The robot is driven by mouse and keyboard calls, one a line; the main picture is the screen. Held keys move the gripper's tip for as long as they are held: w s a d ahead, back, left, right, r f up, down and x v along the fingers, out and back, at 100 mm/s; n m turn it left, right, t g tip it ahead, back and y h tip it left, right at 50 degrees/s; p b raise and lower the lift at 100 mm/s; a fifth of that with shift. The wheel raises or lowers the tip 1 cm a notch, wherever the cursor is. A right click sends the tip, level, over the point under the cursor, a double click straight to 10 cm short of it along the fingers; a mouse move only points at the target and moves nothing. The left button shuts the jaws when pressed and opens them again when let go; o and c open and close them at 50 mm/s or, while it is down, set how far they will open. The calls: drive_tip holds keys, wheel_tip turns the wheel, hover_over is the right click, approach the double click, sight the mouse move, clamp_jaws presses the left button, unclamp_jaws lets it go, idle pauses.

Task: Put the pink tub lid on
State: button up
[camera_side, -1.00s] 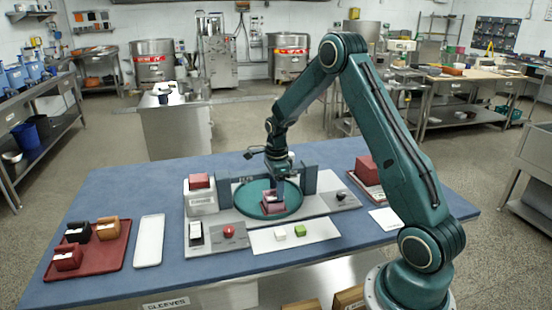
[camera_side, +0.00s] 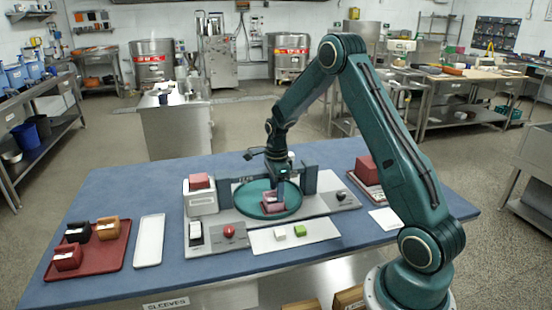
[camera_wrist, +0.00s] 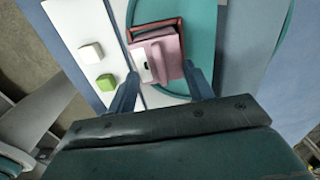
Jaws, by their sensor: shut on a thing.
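A pink piece (camera_wrist: 158,56) with a white label, which looks like the pink tub lid, is between my gripper's fingers. My gripper (camera_wrist: 163,84) is shut on it. A dark red square rim (camera_wrist: 180,24) shows around its far side; whether the piece touches or sits in this rim I cannot tell. In the side view the pink piece (camera_side: 272,204) is low over the round teal dish (camera_side: 243,204), with my gripper (camera_side: 276,190) coming down from above. The fingers partly hide it, and the underside is hidden.
A white plate holds a white cube (camera_side: 280,233) and a green cube (camera_side: 300,230). A red button (camera_side: 229,231) is left of it. A dark red tray (camera_side: 95,262) holds several labelled pieces. A white tray (camera_side: 149,240) is empty. A dark red block (camera_side: 366,168) stands at right.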

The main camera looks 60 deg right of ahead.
drive_tip(key=o, duration=1.2)
drive_tip(key=shift+w, duration=0.1)
drive_tip(key=shift+c, duration=0.2)
drive_tip(key=shift+o, duration=0.3)
drive_tip(key=shift+w+d+r, duration=0.1)
drive_tip(key=shift+d+r, duration=0.05)
drive_tip(key=shift+r, duration=1.2)
drive_tip(key=shift+c, duration=0.2)
drive_tip(key=shift+o, duration=1.1)
drive_tip(key=shift+r, duration=2.15)
